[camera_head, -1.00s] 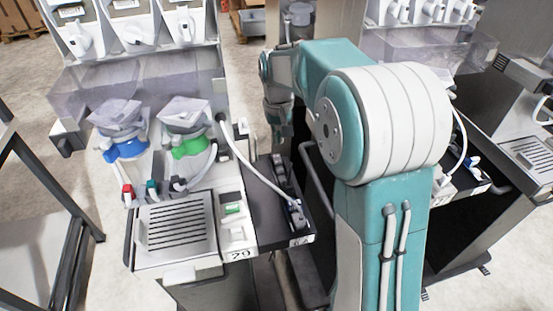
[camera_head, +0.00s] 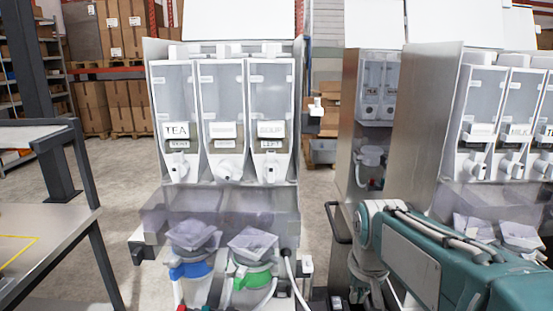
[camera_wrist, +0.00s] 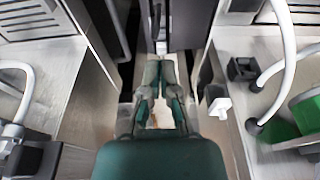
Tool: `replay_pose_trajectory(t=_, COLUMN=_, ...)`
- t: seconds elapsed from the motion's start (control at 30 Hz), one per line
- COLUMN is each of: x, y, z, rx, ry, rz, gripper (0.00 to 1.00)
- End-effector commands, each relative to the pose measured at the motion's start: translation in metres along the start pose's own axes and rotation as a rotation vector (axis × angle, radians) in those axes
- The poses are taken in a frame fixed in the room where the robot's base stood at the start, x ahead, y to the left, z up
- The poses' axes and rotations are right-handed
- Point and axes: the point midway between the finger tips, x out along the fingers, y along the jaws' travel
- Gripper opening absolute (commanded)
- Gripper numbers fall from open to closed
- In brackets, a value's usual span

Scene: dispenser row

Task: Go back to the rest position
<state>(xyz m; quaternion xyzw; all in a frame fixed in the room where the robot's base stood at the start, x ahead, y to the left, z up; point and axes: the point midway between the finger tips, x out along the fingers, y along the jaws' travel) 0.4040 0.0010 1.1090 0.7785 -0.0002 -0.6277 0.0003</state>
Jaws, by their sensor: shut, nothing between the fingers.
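My gripper (camera_wrist: 158,75) shows in the wrist view with its two fingers together and nothing between them. It points down a narrow gap between two grey counters. In the head view my teal arm enters from the lower right, and its wrist end hangs beside the dispenser unit. The fingertips cannot be made out in that view. The dispenser row (camera_head: 225,120) stands upright at the centre, with containers labelled TEA and SOUP.
A blue-collared hopper (camera_head: 190,250) and a green-collared hopper (camera_head: 250,255) stand below the dispensers. A second dispenser unit (camera_head: 500,120) is at right. A table (camera_head: 40,235) stands at left. White hoses (camera_wrist: 280,65) curve over the counter. Open floor lies between table and dispensers.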

Motion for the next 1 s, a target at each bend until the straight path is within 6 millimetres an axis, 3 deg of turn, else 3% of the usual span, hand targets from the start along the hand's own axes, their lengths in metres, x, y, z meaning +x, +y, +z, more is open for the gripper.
replay_pose_trajectory(t=0.23, x=-0.025, y=0.0, z=0.054, rx=0.0, ry=0.101, rz=0.0, gripper=0.0)
replay_pose_trajectory(t=0.6, x=-0.032, y=0.0, z=0.13, rx=0.0, ry=0.239, rz=0.0, gripper=0.0)
replay_pose_trajectory(t=0.8, x=-0.029, y=0.0, z=0.149, rx=0.0, ry=0.276, rz=0.0, gripper=0.0)
replay_pose_trajectory(t=1.0, x=-0.028, y=0.0, z=0.15, rx=0.0, ry=0.278, rz=0.0, gripper=0.0)
